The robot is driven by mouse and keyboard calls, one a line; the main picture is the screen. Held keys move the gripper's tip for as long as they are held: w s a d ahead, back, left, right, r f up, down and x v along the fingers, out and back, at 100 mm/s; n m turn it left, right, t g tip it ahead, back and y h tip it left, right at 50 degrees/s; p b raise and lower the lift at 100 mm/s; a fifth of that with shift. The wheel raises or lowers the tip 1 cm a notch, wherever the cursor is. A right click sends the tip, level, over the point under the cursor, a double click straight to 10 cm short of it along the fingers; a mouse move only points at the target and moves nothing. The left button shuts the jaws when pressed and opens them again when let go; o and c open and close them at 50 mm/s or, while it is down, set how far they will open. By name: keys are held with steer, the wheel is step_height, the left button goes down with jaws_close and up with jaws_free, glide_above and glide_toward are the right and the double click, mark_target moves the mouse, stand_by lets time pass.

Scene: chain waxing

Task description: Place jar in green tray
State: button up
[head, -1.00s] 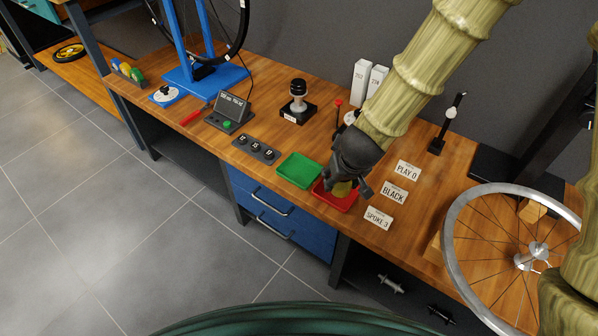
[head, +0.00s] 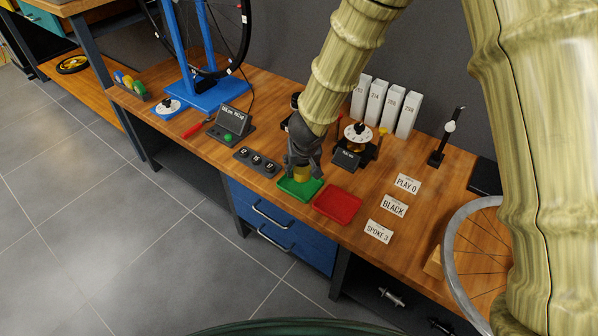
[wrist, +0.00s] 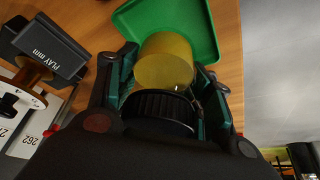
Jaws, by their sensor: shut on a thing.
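The jar has a yellow body and a black ribbed lid. In the wrist view the jar (wrist: 165,62) sits between the two fingers of my gripper (wrist: 160,95), which is shut on it near the lid. In the head view the jar (head: 301,173) shows just below my gripper (head: 303,160), over the green tray (head: 290,190). The green tray also shows behind the jar in the wrist view (wrist: 198,25). I cannot tell whether the jar touches the tray floor. My gripper hides part of the jar and the tray's far side.
An empty red tray (head: 337,204) stands just right of the green tray. A row of dark numbered sockets (head: 257,161) lies to the left. A dial gauge (head: 356,135) and white boxes (head: 385,108) stand behind. Label cards (head: 394,206) lie on the right.

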mark_target(300, 172)
steer(key=shift+w+a, duration=0.25)
step_height(300, 172, down, 4)
steer(key=shift+r+b, duration=0.15)
steer(key=shift+b, duration=1.1)
steer(key=shift+r, duration=0.1)
steer(key=o, duration=1.2)
steer(key=shift+c, duration=0.2)
steer(key=shift+s+r, duration=0.1)
steer(key=shift+r, duration=0.15)
steer(key=p+v, duration=0.5)
steer(key=v, duration=0.6)
steer(key=shift+s+r, duration=0.15)
steer(key=shift+s, duration=0.05)
